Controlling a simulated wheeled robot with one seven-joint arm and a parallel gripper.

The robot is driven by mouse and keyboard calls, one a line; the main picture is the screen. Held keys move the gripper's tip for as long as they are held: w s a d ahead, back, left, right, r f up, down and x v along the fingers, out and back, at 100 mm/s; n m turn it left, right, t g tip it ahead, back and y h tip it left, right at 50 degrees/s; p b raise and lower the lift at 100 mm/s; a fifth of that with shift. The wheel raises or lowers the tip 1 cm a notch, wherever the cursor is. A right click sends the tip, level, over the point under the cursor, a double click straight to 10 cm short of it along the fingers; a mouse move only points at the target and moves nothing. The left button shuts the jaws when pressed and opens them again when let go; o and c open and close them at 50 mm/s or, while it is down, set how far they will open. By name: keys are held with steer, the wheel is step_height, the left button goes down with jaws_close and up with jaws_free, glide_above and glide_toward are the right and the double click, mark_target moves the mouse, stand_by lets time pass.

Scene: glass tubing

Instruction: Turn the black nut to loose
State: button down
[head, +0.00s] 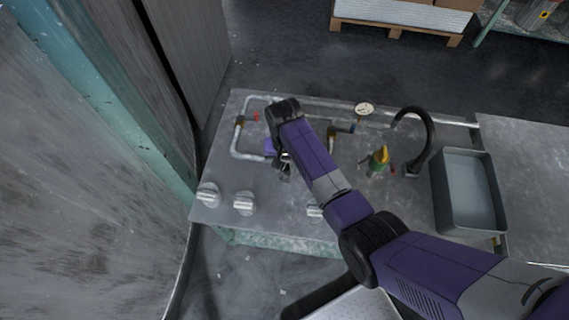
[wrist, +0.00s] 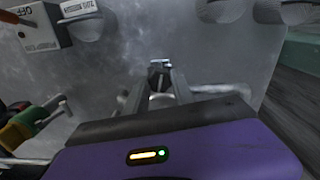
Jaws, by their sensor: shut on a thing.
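My gripper (wrist: 160,82) shows in the wrist view with its two grey fingers close together, shut on the black nut (wrist: 159,66), a small dark piece between the fingertips. In the head view my gripper (head: 285,172) reaches down over the grey worktop, beside the lower run of the glass tubing (head: 247,156). My own arm covers part of the tubing there, and the nut cannot be made out in that view.
Grey knobs (head: 243,203) stand along the worktop's front edge. A gauge (head: 364,109), a green and yellow fitting (head: 379,160), a black curved tap (head: 431,135) and a sink (head: 468,192) are to the right. A switch box (wrist: 38,28) shows in the wrist view.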

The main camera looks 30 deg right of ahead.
mark_target(284, 167)
steer(key=c, duration=1.1)
jaws_free()
steer(key=shift+o, duration=0.2)
steer(key=shift+r, duration=3.95)
steer(key=shift+a+f, duration=0.1)
